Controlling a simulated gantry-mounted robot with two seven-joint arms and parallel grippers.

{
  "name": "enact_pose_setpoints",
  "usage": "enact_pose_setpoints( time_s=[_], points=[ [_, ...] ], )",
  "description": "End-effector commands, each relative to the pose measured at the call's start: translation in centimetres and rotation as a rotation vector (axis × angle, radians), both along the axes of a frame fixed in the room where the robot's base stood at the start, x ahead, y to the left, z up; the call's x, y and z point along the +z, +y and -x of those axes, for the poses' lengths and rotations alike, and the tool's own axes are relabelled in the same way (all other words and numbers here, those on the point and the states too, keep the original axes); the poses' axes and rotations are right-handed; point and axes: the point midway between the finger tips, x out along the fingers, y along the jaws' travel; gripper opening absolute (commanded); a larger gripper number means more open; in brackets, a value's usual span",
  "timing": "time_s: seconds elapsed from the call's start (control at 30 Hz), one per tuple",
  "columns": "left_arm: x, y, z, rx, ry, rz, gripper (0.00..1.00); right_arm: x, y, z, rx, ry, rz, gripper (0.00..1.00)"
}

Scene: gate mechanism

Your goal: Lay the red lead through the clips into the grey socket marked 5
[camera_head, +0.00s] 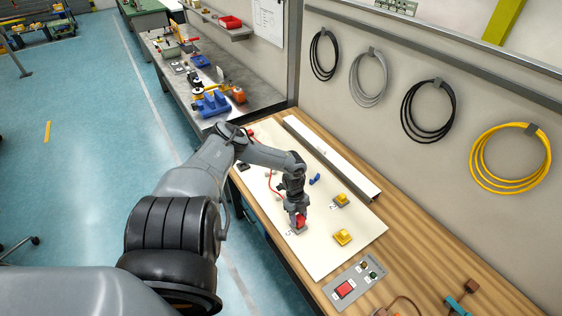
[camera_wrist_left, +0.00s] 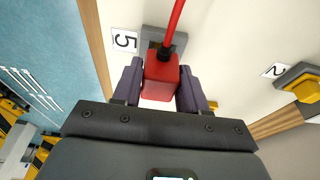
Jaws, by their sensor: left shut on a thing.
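My left gripper (camera_head: 299,222) is shut on the red plug (camera_wrist_left: 160,78) of the red lead, with one finger on each side in the left wrist view. The plug also shows in the head view (camera_head: 300,220), low over the cream board (camera_head: 340,255). The grey socket (camera_wrist_left: 151,36) beside the label 5 (camera_wrist_left: 124,40) lies right by the plug, partly covered by it and the lead. I cannot tell whether the plug sits in it. The red lead (camera_head: 270,184) runs back along the board's left side. Its clips are too small to make out. My right gripper is not in view.
Yellow plugs stand in a socket marked 2 (camera_head: 341,201) and nearby (camera_head: 343,237). A small blue piece (camera_head: 315,179) lies on the board. A long rail (camera_head: 330,158) runs along the back. A grey panel with a red button (camera_head: 345,289) is at the front right.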

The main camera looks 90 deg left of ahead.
Motion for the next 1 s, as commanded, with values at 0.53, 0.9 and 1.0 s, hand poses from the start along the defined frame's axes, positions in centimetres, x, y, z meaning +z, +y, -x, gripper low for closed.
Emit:
enact_pose_setpoints(
  time_s=[0.53, 0.9, 1.0],
  points=[
    [-0.9, 0.0, 0.0, 0.000, 0.000, 0.000, 0.11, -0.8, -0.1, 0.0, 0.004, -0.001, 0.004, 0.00],
    [-1.5, 0.0, 0.0, 0.000, 0.000, 0.000, 0.11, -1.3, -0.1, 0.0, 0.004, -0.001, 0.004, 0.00],
    [-1.7, 0.0, 0.0, 0.000, 0.000, 0.000, 0.11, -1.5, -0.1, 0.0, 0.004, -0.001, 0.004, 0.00]
  ],
)
